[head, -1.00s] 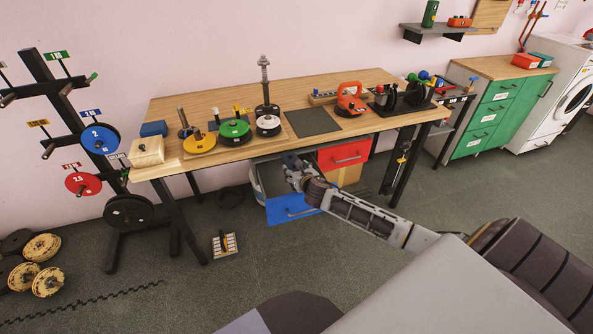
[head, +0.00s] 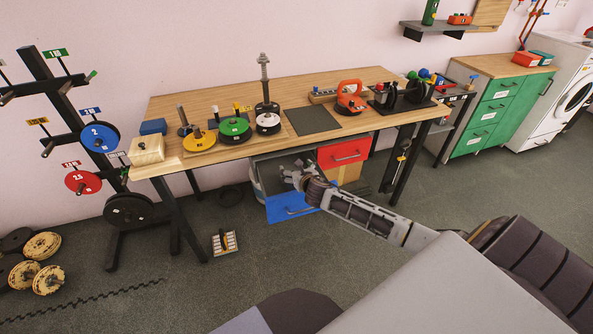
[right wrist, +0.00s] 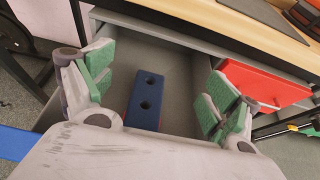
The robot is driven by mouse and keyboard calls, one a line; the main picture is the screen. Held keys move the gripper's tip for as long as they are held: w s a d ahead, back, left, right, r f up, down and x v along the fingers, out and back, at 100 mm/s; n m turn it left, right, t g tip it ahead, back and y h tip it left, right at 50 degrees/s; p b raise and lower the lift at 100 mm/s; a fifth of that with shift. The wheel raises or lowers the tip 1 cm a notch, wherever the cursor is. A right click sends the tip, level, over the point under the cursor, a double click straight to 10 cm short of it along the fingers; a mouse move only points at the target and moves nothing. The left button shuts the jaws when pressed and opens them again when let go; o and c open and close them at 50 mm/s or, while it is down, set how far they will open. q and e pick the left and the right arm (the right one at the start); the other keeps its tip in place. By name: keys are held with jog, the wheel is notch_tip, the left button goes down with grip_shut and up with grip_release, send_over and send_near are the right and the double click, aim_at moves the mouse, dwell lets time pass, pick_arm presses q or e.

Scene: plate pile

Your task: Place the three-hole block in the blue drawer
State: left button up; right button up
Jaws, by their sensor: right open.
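The blue drawer (head: 290,208) is pulled out under the workbench, and its grey inside shows. My right gripper (head: 298,178) is over this drawer, with its fingers pointing into it. In the right wrist view the dark blue block (right wrist: 148,92) lies inside the grey drawer space, between my right gripper's spread green-padded fingers (right wrist: 157,88) and apart from both. Two of its holes show; its near end is hidden by my gripper's body. Small red bits show at its sides. In the head view I cannot make out the block. My left gripper is not in view.
A red drawer (head: 343,152) sits right of the blue one, under the wooden tabletop (head: 355,84). The tabletop holds weight plates, a dark mat (head: 312,120) and another blue block (head: 153,127). A weight rack (head: 60,95) stands at left.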

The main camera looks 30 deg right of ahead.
jog(key=v, duration=0.4)
jog(key=r+p+v, duration=0.1)
jog(key=v, duration=0.3)
jog(key=shift+w, duration=0.2)
jog(key=shift+s+a+r, duration=0.15)
jog(key=shift+s+r, duration=0.15)
jog(key=shift+s, duration=0.35)
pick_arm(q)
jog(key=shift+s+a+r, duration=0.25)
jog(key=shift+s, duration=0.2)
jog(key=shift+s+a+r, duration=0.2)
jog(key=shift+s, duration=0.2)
pick_arm(e)
jog(key=v, duration=0.3)
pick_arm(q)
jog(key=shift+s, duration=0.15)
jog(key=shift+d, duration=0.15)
